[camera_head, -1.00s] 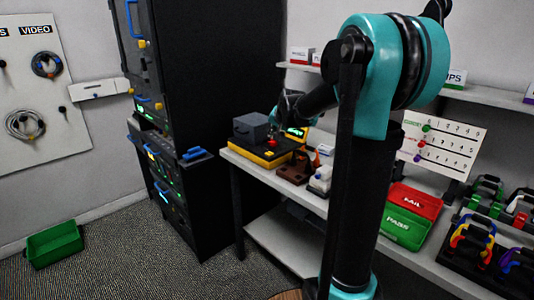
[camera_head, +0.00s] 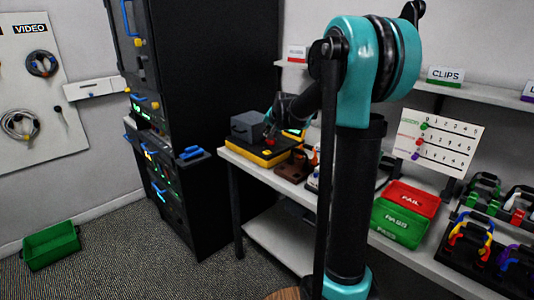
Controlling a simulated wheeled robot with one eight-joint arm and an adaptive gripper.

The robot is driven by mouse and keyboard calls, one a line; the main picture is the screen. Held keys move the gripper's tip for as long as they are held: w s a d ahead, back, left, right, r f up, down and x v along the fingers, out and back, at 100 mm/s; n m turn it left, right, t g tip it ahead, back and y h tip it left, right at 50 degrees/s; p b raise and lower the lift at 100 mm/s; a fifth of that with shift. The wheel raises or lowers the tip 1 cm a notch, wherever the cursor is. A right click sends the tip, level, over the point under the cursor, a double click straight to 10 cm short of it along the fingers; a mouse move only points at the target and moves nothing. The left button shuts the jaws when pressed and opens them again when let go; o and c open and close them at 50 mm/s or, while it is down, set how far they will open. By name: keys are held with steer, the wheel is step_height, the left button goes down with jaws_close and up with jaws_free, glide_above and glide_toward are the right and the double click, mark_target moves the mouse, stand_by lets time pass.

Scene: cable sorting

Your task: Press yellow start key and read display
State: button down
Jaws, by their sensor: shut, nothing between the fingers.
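The test device is a black box with a yellow base (camera_head: 262,162) on the left end of the bench. A grey block (camera_head: 246,126) sits on its left part. A small lit display (camera_head: 293,133) stands at its back right, partly covered by my arm; its text is too small to read. My gripper (camera_head: 270,131) is shut and empty, low over the device's top. A small red part (camera_head: 269,141) shows just under it. I cannot tell whether the fingertips touch the device. I cannot make out a separate yellow start key.
Brown and white items (camera_head: 292,166) stand right of the device. A red FAIL bin (camera_head: 412,199) and a green PASS bin (camera_head: 400,222) lie farther right, near a peg board (camera_head: 437,143). A tall black rack (camera_head: 215,80) stands left of the bench. A green crate (camera_head: 50,245) is on the floor.

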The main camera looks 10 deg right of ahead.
mark_target(268, 153)
steer(key=shift+f, duration=2.8)
steer(key=shift+f, duration=0.15)
steer(key=shift+f, duration=0.25)
steer(key=shift+f, duration=0.4)
steer(key=shift+r, duration=0.8)
steer(key=shift+r, duration=0.1)
steer(key=shift+r, duration=2.4)
